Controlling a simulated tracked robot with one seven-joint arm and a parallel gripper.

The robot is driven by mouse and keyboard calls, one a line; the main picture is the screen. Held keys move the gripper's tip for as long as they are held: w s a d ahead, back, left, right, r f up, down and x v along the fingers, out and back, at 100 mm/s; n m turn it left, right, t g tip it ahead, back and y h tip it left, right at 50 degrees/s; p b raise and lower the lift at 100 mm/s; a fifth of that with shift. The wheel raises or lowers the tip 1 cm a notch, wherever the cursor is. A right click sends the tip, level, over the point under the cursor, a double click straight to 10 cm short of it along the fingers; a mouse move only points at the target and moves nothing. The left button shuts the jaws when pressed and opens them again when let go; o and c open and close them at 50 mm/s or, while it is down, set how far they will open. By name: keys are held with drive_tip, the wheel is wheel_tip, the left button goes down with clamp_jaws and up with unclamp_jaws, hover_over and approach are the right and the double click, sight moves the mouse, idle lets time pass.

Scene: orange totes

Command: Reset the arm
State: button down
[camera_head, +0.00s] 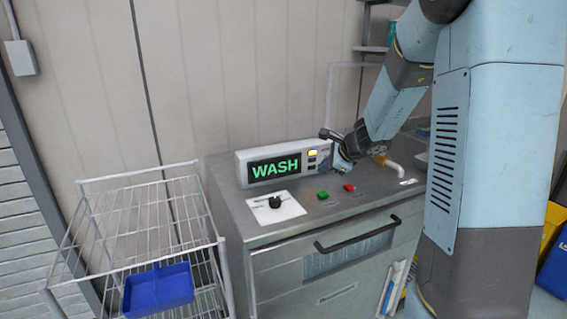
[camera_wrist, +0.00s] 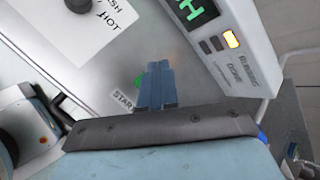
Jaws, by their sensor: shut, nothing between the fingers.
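My gripper (camera_wrist: 158,68) is shut and empty, its two blue-grey fingers together in the wrist view. In the head view the arm reaches from the right over the steel machine's top (camera_head: 240,212), and its end is beside the right end of the WASH display box (camera_head: 275,167). In the wrist view the fingers partly cover a green button (camera_wrist: 139,81) labelled START. The head view shows the green button (camera_head: 323,195) and a red button (camera_head: 349,187) in front of the display. I cannot tell whether the fingertips touch anything.
A white card with a black knob (camera_head: 274,202) lies left on the machine top. A yellow lamp (camera_wrist: 231,39) is lit on the display box. A dark door handle (camera_head: 355,235) crosses the front. A wire cart (camera_head: 150,259) with a blue scoop-like bin (camera_head: 158,290) stands left.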

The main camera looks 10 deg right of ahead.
drive_tip(key=s+a+r+n+g, duration=0.1)
drive_tip(key=s+a+r+n, duration=0.1)
drive_tip(key=s+r+n, duration=0.45)
drive_tip(key=s+a+r+n+g, duration=0.1)
drive_tip(key=s+a+r+n, duration=0.25)
drive_tip(key=s, duration=0.65)
drive_tip(key=s+d+r+n+h, duration=0.1)
drive_tip(key=s+d+n+h, duration=0.1)
drive_tip(key=s, duration=0.7)
drive_tip(key=s+d+r+n+h, duration=0.1)
drive_tip(key=s+d+n+h, duration=0.1)
drive_tip(key=s+d+n, duration=0.2)
drive_tip(key=s+n, duration=0.3)
drive_tip(key=s, duration=0.2)
drive_tip(key=shift+d+r+n+h, duration=0.2)
drive_tip(key=shift+r+n+h, duration=0.1)
drive_tip(key=shift+h, duration=0.1)
